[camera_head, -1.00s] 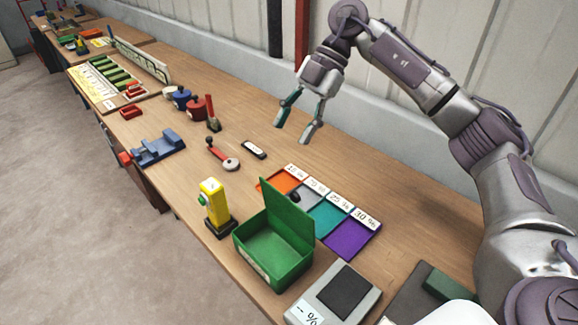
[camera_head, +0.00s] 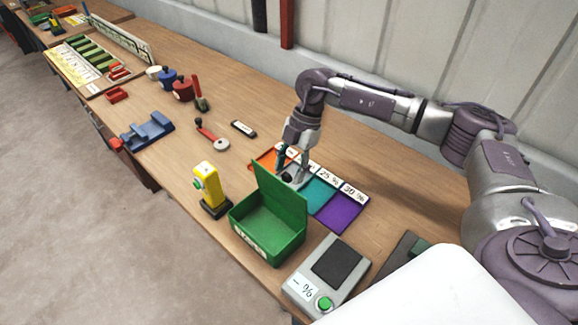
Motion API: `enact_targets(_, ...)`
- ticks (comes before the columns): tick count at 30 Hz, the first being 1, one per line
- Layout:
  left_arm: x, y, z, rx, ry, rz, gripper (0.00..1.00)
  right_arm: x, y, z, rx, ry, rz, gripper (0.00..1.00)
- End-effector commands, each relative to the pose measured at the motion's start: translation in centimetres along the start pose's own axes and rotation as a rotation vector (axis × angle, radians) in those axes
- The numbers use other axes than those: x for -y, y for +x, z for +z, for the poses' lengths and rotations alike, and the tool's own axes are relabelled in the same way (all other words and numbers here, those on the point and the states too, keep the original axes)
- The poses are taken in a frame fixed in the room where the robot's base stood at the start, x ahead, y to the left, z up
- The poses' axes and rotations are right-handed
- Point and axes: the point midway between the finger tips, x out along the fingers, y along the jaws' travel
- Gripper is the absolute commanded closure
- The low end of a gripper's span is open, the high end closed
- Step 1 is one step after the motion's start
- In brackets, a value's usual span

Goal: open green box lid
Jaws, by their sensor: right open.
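The green box (camera_head: 266,232) stands on the wooden bench in the head view. Its lid (camera_head: 280,201) stands upright along the far side, so the box is open, and the inside that shows is empty. My right gripper (camera_head: 290,178) is just behind the lid, low over the coloured squares, with its fingers apart and pointing down. A small dark object (camera_head: 287,178) shows at its fingertips; I cannot tell whether they touch it. My left gripper is not in view.
Orange, teal (camera_head: 318,194) and purple (camera_head: 341,212) squares with percent labels lie behind the box. A yellow device (camera_head: 208,187) stands close to its left. A grey scale-like device (camera_head: 328,275) is at its right. The bench beyond the squares is clear.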

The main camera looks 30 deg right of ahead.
Motion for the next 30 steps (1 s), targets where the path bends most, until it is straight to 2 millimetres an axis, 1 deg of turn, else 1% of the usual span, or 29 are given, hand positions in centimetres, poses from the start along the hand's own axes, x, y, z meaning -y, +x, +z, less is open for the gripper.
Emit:
enact_targets(4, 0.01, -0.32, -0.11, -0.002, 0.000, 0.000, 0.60, 0.05, 0.87, -0.02, -0.001, 0.000, -0.001, 0.46)
enact_targets(12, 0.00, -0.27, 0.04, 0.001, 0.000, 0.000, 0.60, 0.02, 1.04, 0.00, -0.001, 0.000, 0.000, 0.46)
enact_targets(14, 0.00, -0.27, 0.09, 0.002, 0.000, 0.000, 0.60, 0.02, 1.03, 0.00, -0.001, 0.000, 0.000, 0.55)
enact_targets(15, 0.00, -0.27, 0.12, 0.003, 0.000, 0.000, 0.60, 0.02, 1.02, 0.00, -0.001, 0.000, 0.000, 0.61)
enact_targets(22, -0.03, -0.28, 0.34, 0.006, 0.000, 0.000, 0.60, 0.01, 0.99, -0.01, -0.001, -0.001, 0.000, 1.00)
enact_targets(30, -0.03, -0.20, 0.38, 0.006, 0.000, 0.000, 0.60, 0.01, 1.01, 0.07, -0.004, 0.000, 0.000, 1.00)
